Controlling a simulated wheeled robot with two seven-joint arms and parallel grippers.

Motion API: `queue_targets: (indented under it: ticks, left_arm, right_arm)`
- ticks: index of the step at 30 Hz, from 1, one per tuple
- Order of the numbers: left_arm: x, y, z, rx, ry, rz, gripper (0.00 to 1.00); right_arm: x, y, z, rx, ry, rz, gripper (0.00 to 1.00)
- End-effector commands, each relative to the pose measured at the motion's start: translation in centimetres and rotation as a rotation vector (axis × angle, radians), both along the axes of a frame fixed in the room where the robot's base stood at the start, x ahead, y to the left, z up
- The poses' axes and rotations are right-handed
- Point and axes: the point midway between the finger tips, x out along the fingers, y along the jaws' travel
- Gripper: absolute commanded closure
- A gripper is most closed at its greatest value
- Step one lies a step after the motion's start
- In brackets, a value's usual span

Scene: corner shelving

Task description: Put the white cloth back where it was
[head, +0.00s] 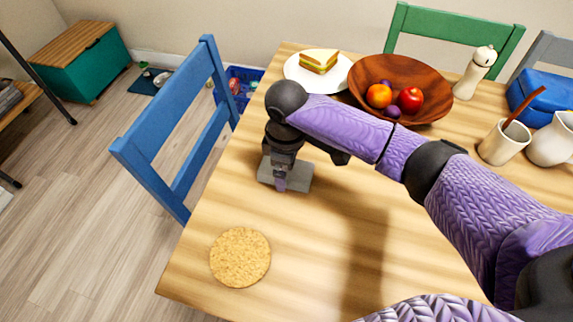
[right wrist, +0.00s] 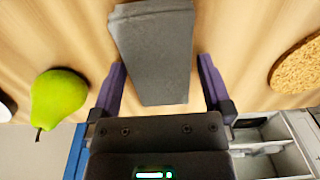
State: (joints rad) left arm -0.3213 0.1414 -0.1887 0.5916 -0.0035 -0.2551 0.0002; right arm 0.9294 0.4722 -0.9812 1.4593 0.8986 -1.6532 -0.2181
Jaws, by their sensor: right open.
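A flat grey folded piece (head: 300,177), which looks like cloth, lies on the wooden table near its left edge. It also shows in the right wrist view (right wrist: 155,50), lying between the fingers. I see no clearly white cloth. My right gripper (head: 281,180) points down over the grey piece. In the right wrist view its purple fingers (right wrist: 161,62) stand apart, one on each side of the piece, with gaps, so it is open and empty. Whether the fingertips touch the table is unclear. My left gripper is not in view.
A round cork mat (head: 240,257) lies at the front left. A green pear (right wrist: 58,98) is on the gripper's other side. A wooden fruit bowl (head: 440,104) and sandwich plate (head: 292,68) stand behind. A blue chair (head: 180,130) borders the table's left edge.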

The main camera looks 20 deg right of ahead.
Motion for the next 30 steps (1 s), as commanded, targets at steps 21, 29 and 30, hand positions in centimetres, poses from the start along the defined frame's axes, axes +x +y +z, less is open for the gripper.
queue_targets:
  ticks: [21, 29, 30]
  left_arm:
    - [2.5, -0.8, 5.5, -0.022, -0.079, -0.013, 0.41]
    - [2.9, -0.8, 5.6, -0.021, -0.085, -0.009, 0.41]
    - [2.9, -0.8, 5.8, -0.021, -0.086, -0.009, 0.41]
  right_arm:
    - [0.0, 0.1, 11.4, 0.001, -0.001, 0.001, 0.0]
    - [0.0, 0.1, 11.5, 0.001, -0.001, 0.001, 0.0]
    - [0.0, 0.1, 11.7, 0.001, -0.002, 0.0, 0.0]
